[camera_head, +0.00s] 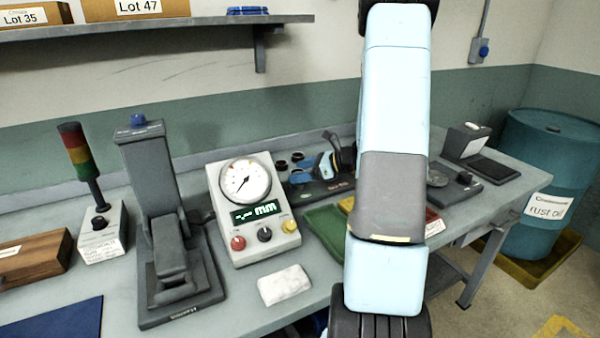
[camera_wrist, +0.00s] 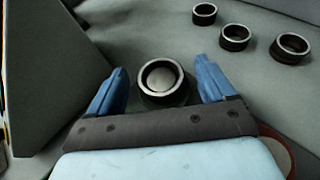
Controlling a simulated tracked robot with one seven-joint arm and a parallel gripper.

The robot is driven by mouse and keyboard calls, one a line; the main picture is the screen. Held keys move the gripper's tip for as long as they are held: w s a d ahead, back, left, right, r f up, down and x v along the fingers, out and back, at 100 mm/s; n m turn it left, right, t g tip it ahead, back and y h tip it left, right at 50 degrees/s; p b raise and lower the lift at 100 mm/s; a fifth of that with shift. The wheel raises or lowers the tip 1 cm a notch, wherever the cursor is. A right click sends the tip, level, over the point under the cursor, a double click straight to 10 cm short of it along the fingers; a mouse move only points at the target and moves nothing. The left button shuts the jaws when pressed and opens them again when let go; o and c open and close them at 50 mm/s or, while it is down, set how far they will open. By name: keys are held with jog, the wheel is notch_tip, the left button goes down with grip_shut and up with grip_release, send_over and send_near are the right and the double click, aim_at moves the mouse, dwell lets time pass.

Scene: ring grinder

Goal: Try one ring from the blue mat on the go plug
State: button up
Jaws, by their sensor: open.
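My gripper (camera_wrist: 162,72) is open in the wrist view, with one blue finger on each side of a dark metal ring (camera_wrist: 146,92). Both fingers stand apart from this ring. It surrounds a pale round face, which looks like a plug's top, though I cannot tell for sure. In the head view my gripper (camera_head: 328,162) is low over a dark board (camera_head: 308,188) at the back of the bench, partly hidden by my arm. A blue mat (camera_head: 60,322) shows at the lower left; its visible part is bare.
Three more dark rings, (camera_wrist: 204,14), (camera_wrist: 235,37) and (camera_wrist: 291,47), stand to the upper right in the wrist view. A dial gauge unit (camera_head: 252,210), a grey press (camera_head: 160,220) and a white cloth (camera_head: 285,286) stand left of my arm. A green tray (camera_head: 325,228) is close by.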

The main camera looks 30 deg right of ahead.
jog(key=v, duration=1.3)
jog(key=shift+s+d, duration=0.2)
jog(key=shift+d, duration=0.15)
jog(key=shift+r, duration=0.1)
jog(key=s+a+r+n+g+h, duration=0.1)
jog(key=s+a+r+n+g, duration=0.25)
jog(key=a+n, duration=0.4)
jog(key=s+a+r+n+g+h, duration=0.25)
jog(key=s+a+r+n, duration=0.2)
jog(key=a, duration=0.65)
jog(key=s+a+r+n+t+h, duration=0.1)
jog(key=s+a+r+n+h, duration=0.2)
jog(key=s+n, duration=0.3)
jog(key=s+a+r+n+t+h, duration=0.1)
jog(key=s+a+r+n+h, duration=0.2)
jog(key=s+r+n, duration=0.2)
jog(key=s+n, duration=0.1)
jog(key=n, duration=0.2)
jog(key=shift+a+n, duration=0.25)
jog(key=shift+n, duration=0.05)
